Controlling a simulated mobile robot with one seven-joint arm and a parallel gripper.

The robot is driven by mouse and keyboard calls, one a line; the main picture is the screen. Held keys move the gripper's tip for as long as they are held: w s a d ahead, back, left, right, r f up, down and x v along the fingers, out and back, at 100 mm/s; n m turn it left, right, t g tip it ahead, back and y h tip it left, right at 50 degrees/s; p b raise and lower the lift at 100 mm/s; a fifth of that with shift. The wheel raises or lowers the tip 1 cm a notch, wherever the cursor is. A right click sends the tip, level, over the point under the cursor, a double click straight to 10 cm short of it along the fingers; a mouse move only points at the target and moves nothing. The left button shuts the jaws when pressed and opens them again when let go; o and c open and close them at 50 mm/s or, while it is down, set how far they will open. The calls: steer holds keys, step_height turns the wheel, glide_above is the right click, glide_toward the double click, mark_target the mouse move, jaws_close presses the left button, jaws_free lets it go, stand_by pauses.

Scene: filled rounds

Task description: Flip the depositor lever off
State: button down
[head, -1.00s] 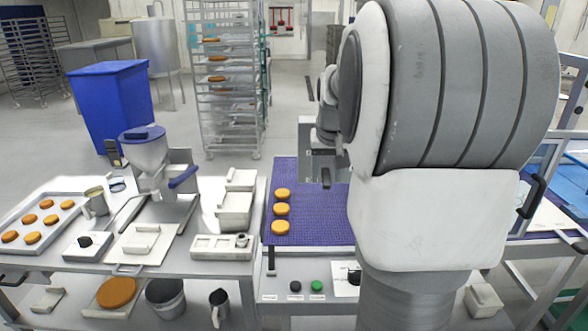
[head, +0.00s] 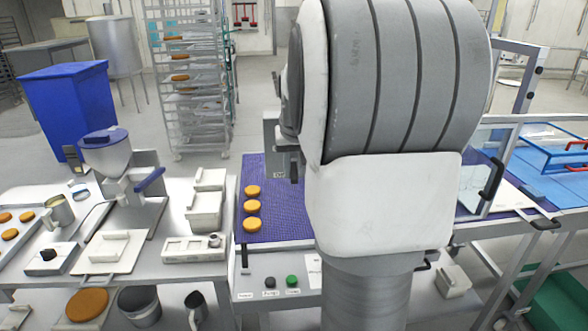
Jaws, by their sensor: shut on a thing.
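The depositor (head: 106,155) stands on the left bench. It has a grey funnel hopper with a blue rim. A blue lever-like handle (head: 149,180) sticks out on its right side and slants up to the right. I cannot tell from this view whether that is its on or off position. My arm's large white and grey links fill the middle right of the head view. My gripper does not show; it is hidden behind these links or out of frame. Nothing of mine is seen touching the depositor.
A purple conveyor belt (head: 275,222) carries three orange rounds right of the bench. White containers (head: 206,207), a pale tray (head: 108,252) and a metal jug (head: 58,211) crowd the bench. A blue bin (head: 66,105) and a rack (head: 190,90) stand behind. A blue-topped table (head: 550,165) is at right.

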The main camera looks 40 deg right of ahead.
steer(key=shift+f+b, duration=0.15)
steer(key=shift+b, duration=0.15)
steer(key=shift+f+t+b, duration=0.25)
steer(key=shift+t+b, duration=0.05)
steer(key=shift+b, duration=0.65)
steer(key=shift+h+b, duration=0.3)
steer(key=shift+b, duration=0.4)
steer(key=shift+r+t, duration=0.2)
steer(key=shift+t, duration=0.1)
steer(key=c, duration=0.8)
jaws_free()
steer(key=shift+o, duration=0.2)
